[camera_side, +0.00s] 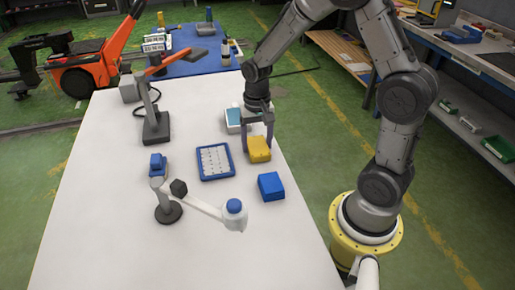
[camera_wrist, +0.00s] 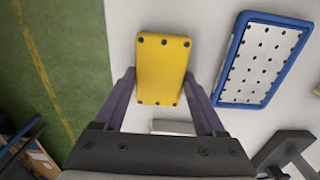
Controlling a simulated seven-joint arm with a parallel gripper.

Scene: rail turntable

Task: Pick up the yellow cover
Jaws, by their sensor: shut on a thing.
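The yellow cover (camera_side: 258,149) is a small rectangular block near the right edge of the white table. In the wrist view the yellow cover (camera_wrist: 162,68) shows its flat face with small dark screws along its ends. My gripper (camera_side: 257,142) is above the table with its fingers at the cover's two sides. In the wrist view my gripper (camera_wrist: 161,84) has one finger on each long side of the cover, shut on it. I cannot tell whether the cover is touching the table.
A blue-framed white perforated plate (camera_side: 215,162) lies left of the cover. A blue block (camera_side: 271,186) sits nearer the camera. A white and light-blue box (camera_side: 233,120) stands behind. A jointed stand (camera_side: 168,212) and a dark-based lamp-like arm (camera_side: 156,128) occupy the left side.

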